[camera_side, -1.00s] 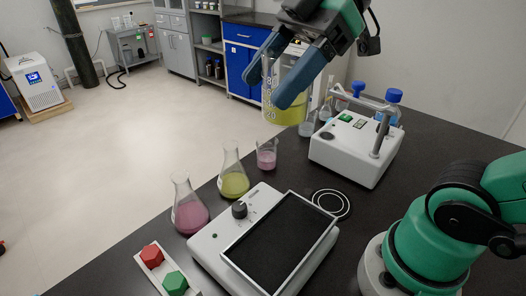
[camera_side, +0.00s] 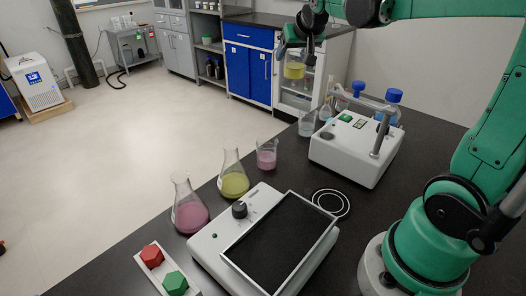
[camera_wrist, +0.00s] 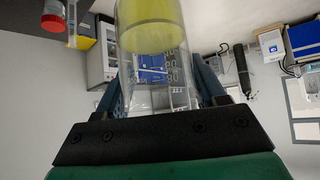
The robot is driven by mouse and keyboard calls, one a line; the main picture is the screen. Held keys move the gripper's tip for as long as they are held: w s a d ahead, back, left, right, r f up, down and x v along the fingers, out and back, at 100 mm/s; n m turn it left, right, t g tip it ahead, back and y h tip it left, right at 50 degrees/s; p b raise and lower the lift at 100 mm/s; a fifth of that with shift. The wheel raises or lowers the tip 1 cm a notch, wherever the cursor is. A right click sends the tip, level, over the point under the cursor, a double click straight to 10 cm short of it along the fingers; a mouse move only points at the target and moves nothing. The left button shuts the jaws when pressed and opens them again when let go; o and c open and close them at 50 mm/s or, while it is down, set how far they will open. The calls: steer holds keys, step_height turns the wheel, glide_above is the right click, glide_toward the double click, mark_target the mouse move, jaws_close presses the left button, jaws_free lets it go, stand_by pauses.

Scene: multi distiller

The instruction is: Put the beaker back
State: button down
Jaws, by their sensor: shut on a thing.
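A clear graduated beaker (camera_side: 294,70) with yellow liquid in its lower part hangs in the air beyond the far edge of the table, upright as far as I can tell. My gripper (camera_side: 297,52) is shut on it. In the wrist view the beaker (camera_wrist: 152,45) fills the middle, between the two blue fingers of my gripper (camera_wrist: 160,85). Its printed scale shows there, with the liquid toward the top of the picture. A small beaker of pink liquid (camera_side: 266,158) and a clear, nearly colourless one (camera_side: 306,124) stand on the table below.
A white device with a black top plate (camera_side: 280,238) stands in front. Conical flasks of pink (camera_side: 190,214) and yellow (camera_side: 234,184) liquid line the left edge. White rings (camera_side: 331,192) mark bare table.

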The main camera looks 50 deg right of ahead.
step_height(320, 180, down, 19)
steer(key=shift+f, duration=0.1)
stand_by(0.5)
steer(key=shift+c, duration=1.7)
jaws_free()
steer(key=shift+f, duration=0.1)
steer(key=shift+s+a+r, duration=0.2)
steer(key=shift+s+r, duration=0.1)
steer(key=shift+r, duration=0.15)
steer(key=v, duration=1.1)
steer(key=s+a+r+n+y, duration=0.1)
steer(key=s+a+n+y, duration=0.1)
steer(key=a, duration=0.5)
steer(key=s+a+r+n+y, duration=0.1)
steer(key=s+a+n+y, duration=0.1)
steer(key=a, duration=0.5)
steer(key=n+y, duration=0.1)
steer(key=n, duration=0.1)
steer(key=shift+s+r+n, duration=0.2)
steer(key=shift+r+n, duration=0.05)
steer(key=shift+n, duration=0.15)
